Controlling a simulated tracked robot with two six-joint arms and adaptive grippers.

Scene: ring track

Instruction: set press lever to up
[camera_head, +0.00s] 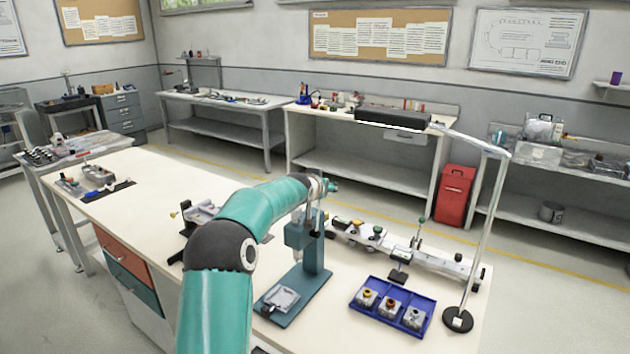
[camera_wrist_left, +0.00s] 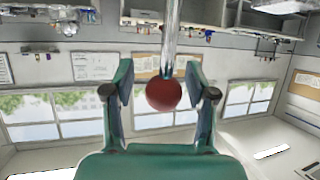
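The teal press (camera_head: 317,257) stands on the workbench in the head view, with a metal plate on its base. In the left wrist view a metal rod (camera_wrist_left: 170,40) ends in a red ball knob (camera_wrist_left: 163,95), which looks like the press lever's knob. My left gripper (camera_wrist_left: 160,92) is open, its two fingers on either side of the knob, with visible gaps. In the head view my left arm reaches past the press top, and the left gripper (camera_head: 325,186) is small and partly hidden there. The lever is not clear in that view. My right gripper is not in view.
Right of the press are a blue tray (camera_head: 377,321) with three small parts, a white rail fixture (camera_head: 430,259) and a lamp on a round black base (camera_head: 458,319). The bench's left middle (camera_head: 150,180) is clear.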

